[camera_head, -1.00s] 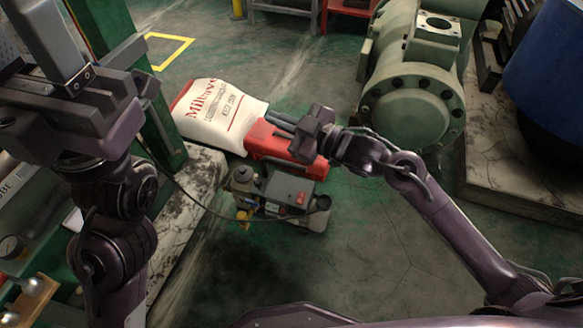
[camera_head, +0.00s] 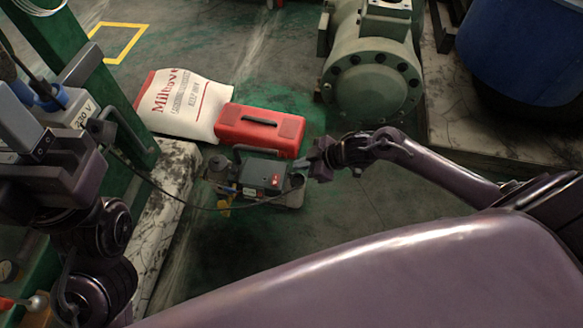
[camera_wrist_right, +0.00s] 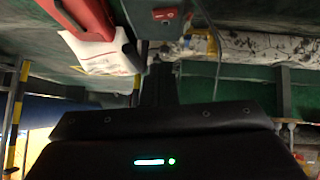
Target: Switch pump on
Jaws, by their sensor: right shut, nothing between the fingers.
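The pump (camera_head: 262,176) is a small dark grey box unit on the floor, with a carry handle and a small red switch (camera_head: 275,181) with a pale spot on top. The red switch also shows in the right wrist view (camera_wrist_right: 166,14). I cannot tell its position. My right gripper (camera_head: 313,166) is shut and empty at the pump's right side, just right of the switch; contact cannot be made out. In its wrist view the closed fingers (camera_wrist_right: 159,62) point towards the pump. My left gripper (camera_head: 42,108) is at the left edge, near a 230 V box (camera_head: 78,112); its jaws are unclear.
A red case (camera_head: 259,130) and a white printed bag (camera_head: 183,103) lie behind the pump. A dark cable runs from the pump to the left. A green machine (camera_head: 372,75) and blue barrel (camera_head: 525,50) stand behind right. Floor is clear right of the pump.

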